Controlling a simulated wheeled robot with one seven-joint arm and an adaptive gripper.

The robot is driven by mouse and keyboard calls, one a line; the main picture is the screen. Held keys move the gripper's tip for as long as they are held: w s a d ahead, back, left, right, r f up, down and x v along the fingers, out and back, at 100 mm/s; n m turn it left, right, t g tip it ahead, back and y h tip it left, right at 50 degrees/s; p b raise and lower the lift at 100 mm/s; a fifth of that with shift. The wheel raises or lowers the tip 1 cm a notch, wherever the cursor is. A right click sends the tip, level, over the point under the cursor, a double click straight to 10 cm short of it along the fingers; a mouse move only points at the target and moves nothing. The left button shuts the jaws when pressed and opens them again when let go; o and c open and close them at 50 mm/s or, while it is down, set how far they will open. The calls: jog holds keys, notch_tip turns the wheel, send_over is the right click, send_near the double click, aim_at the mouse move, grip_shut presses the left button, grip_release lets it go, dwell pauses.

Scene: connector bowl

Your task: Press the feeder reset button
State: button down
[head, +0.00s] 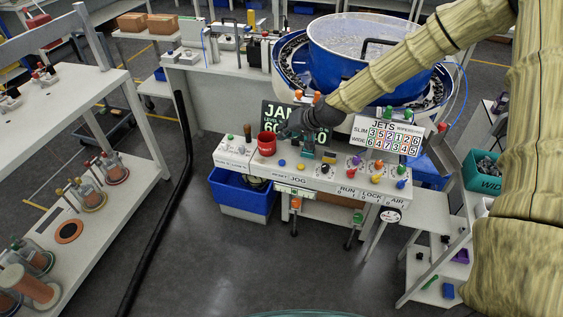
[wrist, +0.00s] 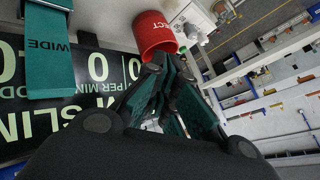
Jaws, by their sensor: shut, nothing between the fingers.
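The feeder's control panel (head: 340,178) is a pale sloped console below the blue bowl in the head view. Small print that seems to read RESET stands on its front edge, left of JOG. A yellow button (head: 282,162) and a blue button (head: 301,167) sit above this print; which one is the reset is too small to tell. My gripper (head: 308,153) is shut and empty, pointing down over the panel, behind and right of these buttons. Contact cannot be judged. In the wrist view its teal fingers (wrist: 163,68) are together, and no reset button shows.
A red REJECT cup (head: 267,144) stands left of my gripper; it is close beyond the fingers in the wrist view (wrist: 154,32). A black display (head: 283,116) stands behind. A blue bin (head: 240,195) sits below left.

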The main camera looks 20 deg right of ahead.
aim_at(284, 160)
jog(key=shift+f+b, duration=2.55)
jog(key=shift+f, duration=1.8)
jog(key=shift+f+b, duration=0.35)
jog(key=shift+f, duration=0.05)
jog(key=shift+f+b, duration=0.4)
jog(key=shift+f, duration=0.1)
jog(key=shift+r, duration=0.15)
jog(key=shift+r+p, duration=0.55)
jog(key=shift+r, duration=0.25)
jog(key=shift+s+r+p, duration=0.1)
jog(key=shift+r+p, duration=1.4)
jog(key=shift+r, duration=1)
